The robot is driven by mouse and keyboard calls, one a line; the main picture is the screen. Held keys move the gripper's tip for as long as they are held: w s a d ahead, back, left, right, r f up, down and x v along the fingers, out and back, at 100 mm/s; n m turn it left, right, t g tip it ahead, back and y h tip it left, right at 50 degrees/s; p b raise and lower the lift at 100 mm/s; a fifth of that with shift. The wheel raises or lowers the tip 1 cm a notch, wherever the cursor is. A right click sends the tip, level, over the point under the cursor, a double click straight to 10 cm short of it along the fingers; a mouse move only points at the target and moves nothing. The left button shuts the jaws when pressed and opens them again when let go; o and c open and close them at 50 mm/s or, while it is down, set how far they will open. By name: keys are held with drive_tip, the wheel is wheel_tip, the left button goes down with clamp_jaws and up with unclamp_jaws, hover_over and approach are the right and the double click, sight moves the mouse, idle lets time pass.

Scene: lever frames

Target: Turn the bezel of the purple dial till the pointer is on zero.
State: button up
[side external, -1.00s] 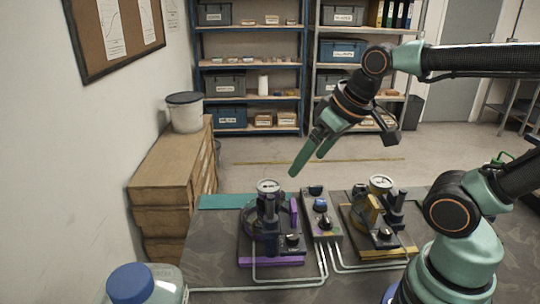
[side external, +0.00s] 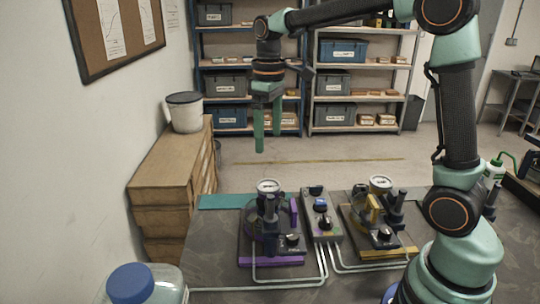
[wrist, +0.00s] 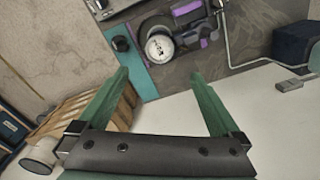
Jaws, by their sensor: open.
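The purple dial (side external: 268,187) has a white round face and sits at the back of the purple-trimmed unit (side external: 272,260) on the table. In the wrist view the dial (wrist: 159,47) shows from above, beyond my fingertips; its pointer is too small to read. My gripper (side external: 260,150) points straight down above and behind the dial, well clear of it. Its green fingers are apart and empty, and they also show in the wrist view (wrist: 163,78).
A yellow-trimmed unit (side external: 380,252) with its own dial (side external: 381,184) stands to the right, with a grey control box (side external: 321,218) between. Pale tubes run along the front. A blue-capped bottle (side external: 130,284) stands at front left. Cardboard boxes (side external: 165,182) stand left of the table.

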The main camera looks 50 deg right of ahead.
sight(268, 185)
wheel_tip(268, 185, down, 12)
drive_tip(key=shift+f, duration=0.1)
idle(0.5)
drive_tip(key=c, duration=1.3)
drive_tip(key=shift+m, duration=1.2)
drive_tip(key=o, duration=1.3)
